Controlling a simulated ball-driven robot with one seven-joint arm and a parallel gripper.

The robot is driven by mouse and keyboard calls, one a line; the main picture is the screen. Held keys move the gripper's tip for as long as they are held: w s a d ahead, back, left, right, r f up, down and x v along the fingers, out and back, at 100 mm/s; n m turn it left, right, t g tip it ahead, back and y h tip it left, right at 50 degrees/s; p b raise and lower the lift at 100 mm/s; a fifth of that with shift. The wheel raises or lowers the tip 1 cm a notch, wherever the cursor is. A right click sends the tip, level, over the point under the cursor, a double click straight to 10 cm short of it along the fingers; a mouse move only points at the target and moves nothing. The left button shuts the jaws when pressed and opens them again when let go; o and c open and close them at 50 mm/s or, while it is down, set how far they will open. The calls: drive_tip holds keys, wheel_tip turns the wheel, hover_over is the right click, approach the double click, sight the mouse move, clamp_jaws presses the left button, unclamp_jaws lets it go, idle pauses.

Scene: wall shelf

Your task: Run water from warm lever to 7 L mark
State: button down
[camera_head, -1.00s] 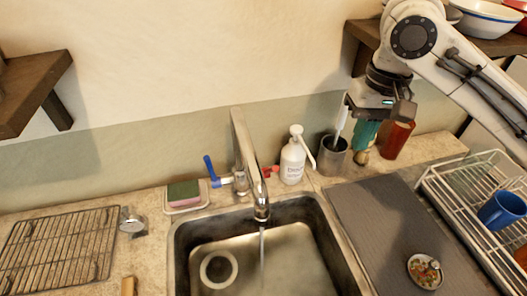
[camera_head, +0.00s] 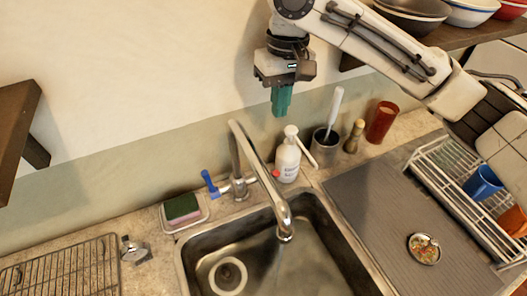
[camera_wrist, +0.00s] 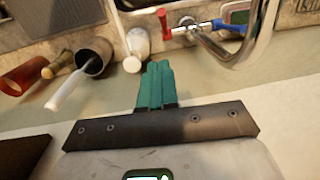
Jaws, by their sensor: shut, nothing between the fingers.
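The faucet (camera_head: 262,178) arches over the metal sink (camera_head: 325,222). Its blue lever (camera_head: 210,184) sticks up at the left. Its red lever (camera_head: 275,173) shows as a small tip beside the soap bottle. In the wrist view the red lever (camera_wrist: 163,22) and blue lever (camera_wrist: 228,28) lie on either side of the valve body. A faint stream seems to fall from the spout; the water level and any litre mark cannot be made out. My gripper (camera_head: 281,112) has teal fingers, shut and empty, above and behind the soap bottle. Its fingers also show in the wrist view (camera_wrist: 157,68), clear of both levers.
The white pump soap bottle (camera_head: 287,160) stands right of the faucet, close to the red lever. A cup with a brush (camera_head: 325,148), a pepper mill (camera_head: 355,137) and a red tumbler (camera_head: 381,122) stand farther right. A sponge dish (camera_head: 186,212) sits left. The dish rack (camera_head: 455,170) stands right.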

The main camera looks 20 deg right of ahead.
drive_tip(key=s+a+f+p, duration=0.1)
drive_tip(key=s+f+p, duration=0.1)
drive_tip(key=f, duration=1)
drive_tip(key=shift+s+a+f, duration=0.3)
drive_tip(key=shift+s+f, duration=0.05)
drive_tip(key=shift+s, duration=0.15)
